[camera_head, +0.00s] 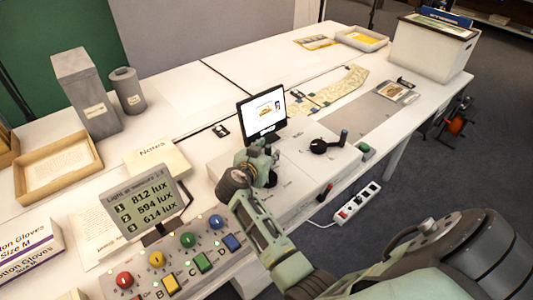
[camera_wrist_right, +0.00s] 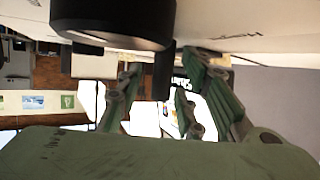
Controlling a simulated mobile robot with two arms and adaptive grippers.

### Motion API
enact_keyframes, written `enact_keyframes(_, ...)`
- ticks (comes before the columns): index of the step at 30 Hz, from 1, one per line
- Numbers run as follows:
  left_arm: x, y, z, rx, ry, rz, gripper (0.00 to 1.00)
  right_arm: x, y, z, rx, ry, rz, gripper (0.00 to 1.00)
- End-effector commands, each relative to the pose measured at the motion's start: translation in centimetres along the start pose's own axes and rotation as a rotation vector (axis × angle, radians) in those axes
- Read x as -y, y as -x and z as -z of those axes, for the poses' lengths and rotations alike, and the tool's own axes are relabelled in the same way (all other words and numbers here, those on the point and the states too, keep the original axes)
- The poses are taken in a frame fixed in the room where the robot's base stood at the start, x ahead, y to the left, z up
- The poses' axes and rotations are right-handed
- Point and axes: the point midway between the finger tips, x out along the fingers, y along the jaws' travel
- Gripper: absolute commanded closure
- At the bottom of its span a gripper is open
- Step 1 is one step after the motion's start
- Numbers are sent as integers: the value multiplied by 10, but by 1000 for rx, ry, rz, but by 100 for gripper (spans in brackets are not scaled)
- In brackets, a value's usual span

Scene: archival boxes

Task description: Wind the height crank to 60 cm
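A black crank (camera_head: 320,147) with a grey-green upright knob lies on top of the white box-shaped stand (camera_head: 290,150), right of the monitor. I take it for the height crank; I cannot read a height scale. My right gripper (camera_head: 264,162) is over the left part of the stand, in front of the monitor and left of the crank, apart from it. In the right wrist view its fingers (camera_wrist_right: 158,100) are spread, with a black rod (camera_wrist_right: 163,72) seen between or behind them and a dark round part above. Contact cannot be told. My left gripper is not in view.
The monitor (camera_head: 262,112) stands behind my gripper. A panel with coloured knobs and buttons (camera_head: 188,262) and a lux display (camera_head: 145,203) are at the front left. A small green button (camera_head: 365,150) and a power strip (camera_head: 357,203) are to the right.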

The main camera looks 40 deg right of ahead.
Motion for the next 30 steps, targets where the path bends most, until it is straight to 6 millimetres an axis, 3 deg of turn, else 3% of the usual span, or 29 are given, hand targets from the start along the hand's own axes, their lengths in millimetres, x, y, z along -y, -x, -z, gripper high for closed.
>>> enact_keyframes(11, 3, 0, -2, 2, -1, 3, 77, 2, 3, 6, 0, -4, 4, 64)
enact_keyframes(24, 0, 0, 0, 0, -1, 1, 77, 1, 32, 78, -1, -6, 3, 64)
enact_keyframes(30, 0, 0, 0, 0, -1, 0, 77, 0, 38, 91, 1, -2, 1, 64)
